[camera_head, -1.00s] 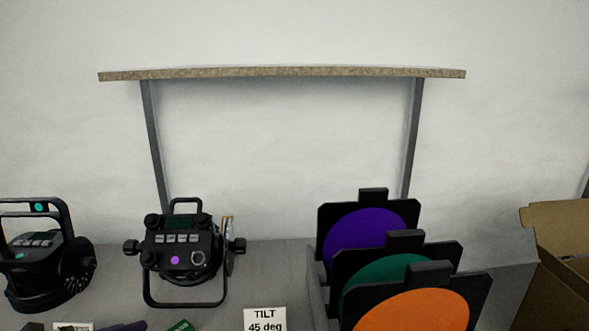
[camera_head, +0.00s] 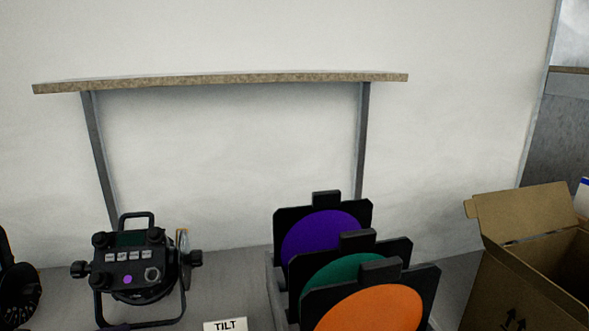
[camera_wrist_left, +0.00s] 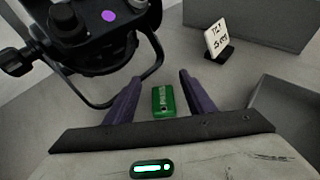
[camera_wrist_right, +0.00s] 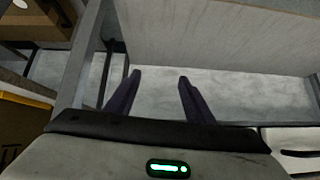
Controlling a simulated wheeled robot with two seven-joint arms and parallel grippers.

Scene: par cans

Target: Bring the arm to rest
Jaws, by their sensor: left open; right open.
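My left gripper (camera_wrist_left: 153,95) is open, with its two purple fingers apart over the grey table in the left wrist view. A small green block (camera_wrist_left: 166,101) lies on the table in view between the fingers, not gripped. My right gripper (camera_wrist_right: 158,80) is open and empty in the right wrist view, with a grey panel and a pale floor beyond it.
Black frames with purple (camera_head: 320,238), green and orange (camera_head: 375,310) discs stand in a row. A TILT card (camera_head: 225,325) is at the front. An open cardboard box (camera_head: 525,280) stands right. Another black lamp (camera_head: 18,290) is cut off left.

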